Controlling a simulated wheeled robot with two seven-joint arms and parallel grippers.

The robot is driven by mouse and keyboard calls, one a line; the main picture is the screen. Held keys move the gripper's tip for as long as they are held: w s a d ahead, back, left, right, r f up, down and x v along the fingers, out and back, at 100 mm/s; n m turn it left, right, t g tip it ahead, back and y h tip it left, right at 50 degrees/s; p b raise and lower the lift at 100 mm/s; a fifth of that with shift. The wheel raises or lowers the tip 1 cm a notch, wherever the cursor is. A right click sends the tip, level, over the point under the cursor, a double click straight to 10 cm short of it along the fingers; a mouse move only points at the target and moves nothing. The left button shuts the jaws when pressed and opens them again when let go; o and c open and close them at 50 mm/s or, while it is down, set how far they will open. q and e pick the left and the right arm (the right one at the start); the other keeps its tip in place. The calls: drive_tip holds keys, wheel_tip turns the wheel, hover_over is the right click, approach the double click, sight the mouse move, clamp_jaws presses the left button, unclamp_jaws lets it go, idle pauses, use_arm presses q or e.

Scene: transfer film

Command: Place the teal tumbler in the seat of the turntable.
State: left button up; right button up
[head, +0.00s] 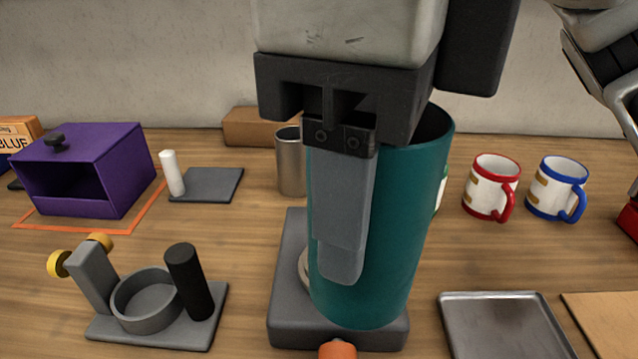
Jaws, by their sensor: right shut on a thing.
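The teal tumbler (395,235) is large in the middle of the head view, open end up and leaning slightly in the picture. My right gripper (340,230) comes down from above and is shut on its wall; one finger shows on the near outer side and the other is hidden. Behind and below the tumbler is a grey base (290,325) with an orange knob (338,349) and part of a pale round disc (303,268), which looks like the turntable. The tumbler covers most of its seat, so I cannot tell whether they touch. My left gripper is not in view.
Left stand a grey ring fixture (103,328) with a black post and a purple box (85,170). A metal cup (290,165) is behind the tumbler. Right are a red-handled mug (490,180), a blue-handled mug (556,182) and a metal tray (500,325).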

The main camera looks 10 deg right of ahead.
drive_tip(key=shift+w+d+f+p, duration=0.2)
drive_tip(key=shift+w+d+f, duration=0.25)
drive_tip(key=shift+w+f, duration=1.65)
drive_tip(key=shift+w+d+f+p, duration=0.25)
drive_tip(key=shift+w+d+f, duration=0.2)
drive_tip(key=shift+w+f, duration=1.65)
drive_tip(key=shift+w+d+f+p, duration=0.2)
drive_tip(key=shift+w+d+f, duration=0.25)
drive_tip(key=shift+w+f, duration=1.65)
drive_tip(key=shift+f, duration=0.2)
drive_tip(key=o, duration=1.1)
drive_tip(key=shift+r, duration=0.1)
